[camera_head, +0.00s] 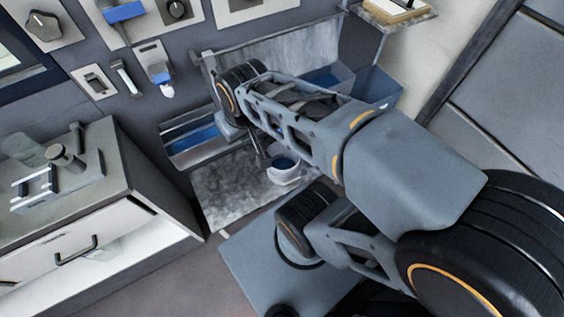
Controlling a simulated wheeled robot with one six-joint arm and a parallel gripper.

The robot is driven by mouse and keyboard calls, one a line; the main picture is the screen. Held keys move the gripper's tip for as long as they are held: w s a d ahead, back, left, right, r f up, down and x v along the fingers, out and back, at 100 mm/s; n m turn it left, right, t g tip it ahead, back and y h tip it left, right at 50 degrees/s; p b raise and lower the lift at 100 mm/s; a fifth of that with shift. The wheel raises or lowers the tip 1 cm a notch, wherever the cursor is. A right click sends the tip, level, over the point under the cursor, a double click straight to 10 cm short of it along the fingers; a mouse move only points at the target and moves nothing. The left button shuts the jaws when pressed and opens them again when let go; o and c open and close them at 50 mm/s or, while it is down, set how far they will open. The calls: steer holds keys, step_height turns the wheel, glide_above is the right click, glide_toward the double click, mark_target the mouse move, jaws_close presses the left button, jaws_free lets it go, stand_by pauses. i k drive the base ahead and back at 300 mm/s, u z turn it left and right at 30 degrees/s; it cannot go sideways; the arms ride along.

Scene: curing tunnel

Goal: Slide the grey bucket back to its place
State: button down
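A small light grey bucket (284,177) with blue inside stands on a mottled grey slab (228,190), near the slab's right side. My gripper (264,158) points down just to the left of the bucket, close to its rim. My arm comes from the lower right and hides part of the area behind and right of the bucket. I see dark fingers, but not clearly whether they are apart or touch the bucket.
A grey trough (190,130) with blue inside lies behind the slab, on the left. Blue-grey bins (375,88) stand at the back right. A cabinet (130,195) with a fixture on top stands at left. Switches and knobs line the wall.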

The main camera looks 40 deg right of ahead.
mark_target(286, 163)
steer(key=u, duration=1.05)
steer(key=k, duration=1)
steer(key=z, duration=0.85)
steer(key=i, duration=0.5)
steer(key=z, duration=0.05)
